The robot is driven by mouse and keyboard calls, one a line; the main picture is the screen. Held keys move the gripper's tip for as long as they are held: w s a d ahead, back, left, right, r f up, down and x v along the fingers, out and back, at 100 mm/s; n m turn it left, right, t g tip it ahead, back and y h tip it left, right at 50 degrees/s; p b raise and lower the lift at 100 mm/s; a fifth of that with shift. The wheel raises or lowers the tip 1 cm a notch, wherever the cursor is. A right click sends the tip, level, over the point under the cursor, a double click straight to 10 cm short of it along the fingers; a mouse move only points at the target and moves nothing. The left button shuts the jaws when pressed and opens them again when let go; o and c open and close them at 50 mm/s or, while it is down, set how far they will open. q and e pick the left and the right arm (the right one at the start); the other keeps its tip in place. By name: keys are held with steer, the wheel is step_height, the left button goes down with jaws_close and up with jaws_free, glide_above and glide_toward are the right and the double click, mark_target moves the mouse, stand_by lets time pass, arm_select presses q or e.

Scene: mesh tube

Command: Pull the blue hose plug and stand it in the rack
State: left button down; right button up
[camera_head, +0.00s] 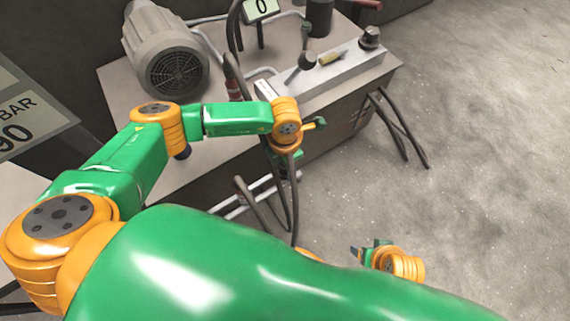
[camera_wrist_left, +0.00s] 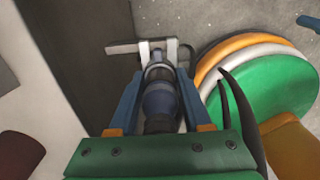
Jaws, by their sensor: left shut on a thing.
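In the left wrist view my left gripper (camera_wrist_left: 160,84) has its blue fingers shut on the blue hose plug (camera_wrist_left: 159,99), one finger on each side. The plug's dark lower end runs back toward the palm. A pale metal bracket (camera_wrist_left: 145,48) is just beyond the plug; I cannot tell whether the plug is still seated in it. In the head view the left wrist hangs over the bench's front side, and the plug is hard to make out there. My right gripper (camera_head: 371,253) is low over the floor, far from the plug; its jaw opening is unclear. I cannot identify the rack with certainty.
The bench (camera_head: 225,145) carries a grey motor (camera_head: 165,55), a long grey block (camera_head: 335,72) with dark knobs, and a display (camera_head: 262,10) reading 0. Dark hoses (camera_head: 402,130) hang off its edge. A gauge panel (camera_head: 30,115) is at left. The floor (camera_head: 480,120) at right is clear.

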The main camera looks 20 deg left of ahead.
arm_select(q)
steer(key=shift+f+b, duration=0.4)
steer(key=shift+f, duration=0.1)
stand_by(0.3)
steer(key=shift+c, duration=1.3)
jaws_free()
